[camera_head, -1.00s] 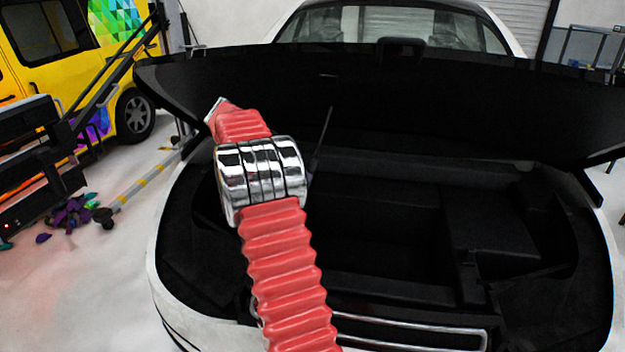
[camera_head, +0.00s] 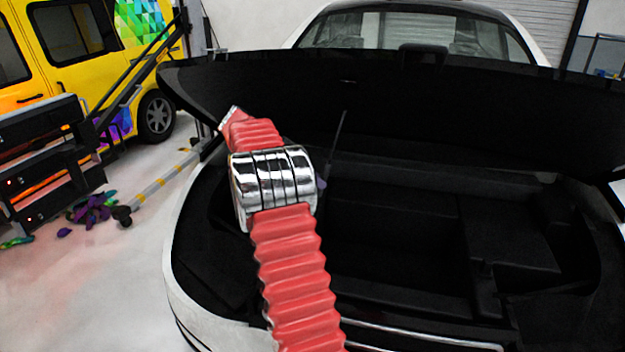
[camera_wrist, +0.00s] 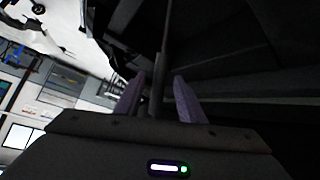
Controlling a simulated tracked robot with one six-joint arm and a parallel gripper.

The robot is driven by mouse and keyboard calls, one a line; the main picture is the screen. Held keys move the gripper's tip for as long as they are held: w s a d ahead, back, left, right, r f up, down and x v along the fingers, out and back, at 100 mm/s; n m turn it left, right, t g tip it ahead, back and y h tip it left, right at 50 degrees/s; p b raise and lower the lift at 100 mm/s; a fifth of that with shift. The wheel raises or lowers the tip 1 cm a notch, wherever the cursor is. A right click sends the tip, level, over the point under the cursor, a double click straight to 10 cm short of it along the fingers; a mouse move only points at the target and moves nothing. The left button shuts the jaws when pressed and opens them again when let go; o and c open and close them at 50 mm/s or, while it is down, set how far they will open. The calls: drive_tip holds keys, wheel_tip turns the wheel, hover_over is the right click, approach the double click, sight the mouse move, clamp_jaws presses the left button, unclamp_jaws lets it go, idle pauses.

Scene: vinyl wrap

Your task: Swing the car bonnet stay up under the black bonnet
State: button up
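The black bonnet (camera_head: 450,105) is raised and spans the picture above the car's front compartment. The bonnet stay (camera_head: 338,142) is a thin dark rod, leaning slightly right at its top, in front of the bonnet's dark underside. I cannot tell whether its top touches the bonnet. My gripper is mostly hidden behind my red-sleeved arm in the head view; a purple fingertip shows beside the stay's lower end. In the wrist view, my gripper (camera_wrist: 159,78) has its two purple fingers apart. The stay (camera_wrist: 158,85) runs between them with visible gaps on both sides.
The open dark compartment (camera_head: 400,230) lies below the bonnet, inside the car's white front edge (camera_head: 205,318). A yellow van (camera_head: 75,40) and a black ramp frame (camera_head: 45,150) stand at left.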

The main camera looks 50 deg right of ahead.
drive_tip(key=shift+r, duration=0.1)
drive_tip(key=v, duration=1.3)
drive_tip(key=shift+w+a+r, duration=0.2)
drive_tip(key=shift+w, duration=0.05)
idle(0.5)
